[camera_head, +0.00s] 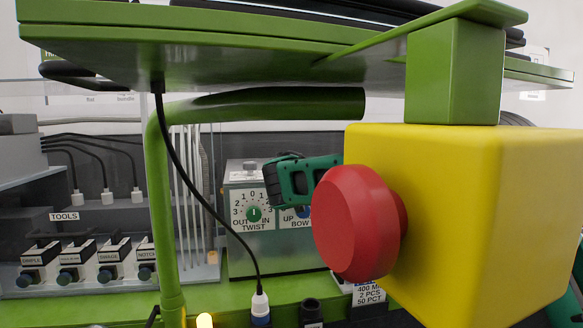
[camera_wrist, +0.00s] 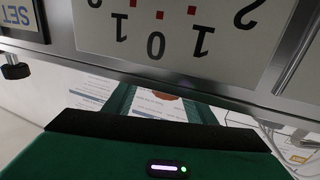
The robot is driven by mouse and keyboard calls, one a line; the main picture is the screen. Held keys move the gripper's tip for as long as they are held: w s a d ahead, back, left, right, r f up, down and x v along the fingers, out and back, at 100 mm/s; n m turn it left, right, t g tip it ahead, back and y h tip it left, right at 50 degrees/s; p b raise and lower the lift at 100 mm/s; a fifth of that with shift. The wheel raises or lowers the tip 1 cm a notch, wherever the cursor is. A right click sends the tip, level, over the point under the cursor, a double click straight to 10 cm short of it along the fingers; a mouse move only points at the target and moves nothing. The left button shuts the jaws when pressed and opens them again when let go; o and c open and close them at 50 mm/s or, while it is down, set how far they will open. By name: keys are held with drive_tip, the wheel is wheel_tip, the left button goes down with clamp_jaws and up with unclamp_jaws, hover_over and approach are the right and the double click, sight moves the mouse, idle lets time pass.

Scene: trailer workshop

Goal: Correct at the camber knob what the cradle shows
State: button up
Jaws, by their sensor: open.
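A grey box (camera_head: 275,255) on the green bench carries a TWIST knob (camera_head: 254,214), green with a white pointer, on a numbered dial marked OUT and IN. Beside it is a second dial marked UP and BOW (camera_head: 300,223), mostly hidden behind my gripper (camera_head: 290,182) and a red button. No label reading camber is legible. My gripper is open, in front of the box's upper right; contact cannot be told. In the wrist view, green fingers (camera_wrist: 163,102) show below an upside-down number scale (camera_wrist: 155,42) with red squares. I cannot identify the cradle or its reading.
A red button (camera_head: 352,222) on a yellow box (camera_head: 480,215) blocks the right foreground. A green shelf (camera_head: 250,60) crosses overhead. A black cable (camera_head: 195,180) hangs before the grey box. Labelled tools (camera_head: 70,265) stand at left. A lit amber lamp (camera_head: 204,321) is below.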

drive_tip(key=shift+w+a, duration=0.1)
drive_tip(key=shift+a, duration=0.3)
drive_tip(key=shift+c, duration=0.5)
drive_tip(key=shift+a, duration=0.1)
drive_tip(key=c, duration=0.9)
drive_tip(key=shift+c, duration=0.2)
